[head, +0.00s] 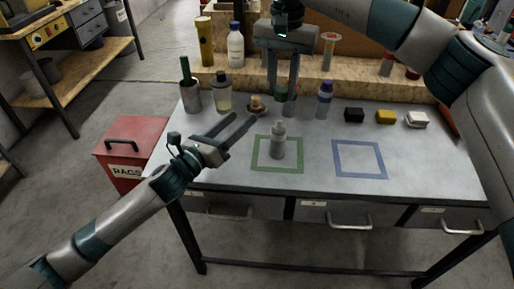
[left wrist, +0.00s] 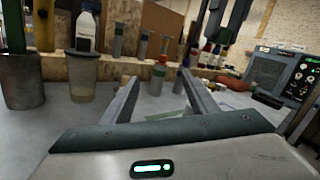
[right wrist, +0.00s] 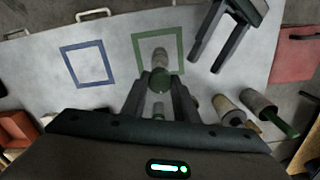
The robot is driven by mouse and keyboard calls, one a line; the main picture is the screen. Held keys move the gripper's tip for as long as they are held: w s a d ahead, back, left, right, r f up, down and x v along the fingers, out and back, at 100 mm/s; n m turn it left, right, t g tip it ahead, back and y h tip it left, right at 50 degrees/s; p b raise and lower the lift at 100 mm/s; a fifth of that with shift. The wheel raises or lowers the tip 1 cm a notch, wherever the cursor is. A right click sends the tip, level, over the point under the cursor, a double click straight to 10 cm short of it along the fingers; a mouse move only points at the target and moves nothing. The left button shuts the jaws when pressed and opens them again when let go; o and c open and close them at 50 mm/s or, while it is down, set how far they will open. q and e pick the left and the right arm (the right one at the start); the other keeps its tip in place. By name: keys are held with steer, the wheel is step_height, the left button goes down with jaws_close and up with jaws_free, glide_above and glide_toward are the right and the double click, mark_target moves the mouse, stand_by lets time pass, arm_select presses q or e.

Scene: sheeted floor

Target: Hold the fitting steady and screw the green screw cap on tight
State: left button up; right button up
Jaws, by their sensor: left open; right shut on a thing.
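The fitting (head: 278,143), a pale grey upright piece with a narrower top, stands inside the green square outline (head: 262,167) on the table. It also shows in the right wrist view (right wrist: 159,56). My right gripper (head: 283,98) points down behind the fitting in the head view, shut on the green screw cap (right wrist: 160,81). The cap is apart from the fitting; its exact height is hard to tell. My left gripper (head: 240,128) is open and empty to the left of the fitting, its fingers pointing toward the back of the table.
A blue square outline (head: 338,163) lies to the right. A cup (head: 191,97), a beaker (head: 223,100) and a purple-capped bottle (head: 324,102) line the back. A red rags bin (head: 122,160) stands left of the table.

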mark_target(273, 137)
arm_select(q)
steer(key=s+d+f+m, duration=0.1)
steer(key=s+d+m, duration=0.1)
steer(key=s+d+f+m+g, duration=0.1)
steer(key=s+d, duration=0.1)
steer(key=s+d+f+m+g+h, duration=0.1)
steer(key=d+m, duration=0.1)
steer(key=shift+s+f+m, duration=0.3)
steer(key=shift+s+f, duration=0.05)
steer(key=shift+s, duration=0.05)
steer(key=shift+w+d, duration=0.15)
steer(key=x, duration=1.1)
steer(key=shift+w+d+f, duration=0.1)
steer(key=shift+w+d, duration=0.15)
steer(key=c, duration=1.3)
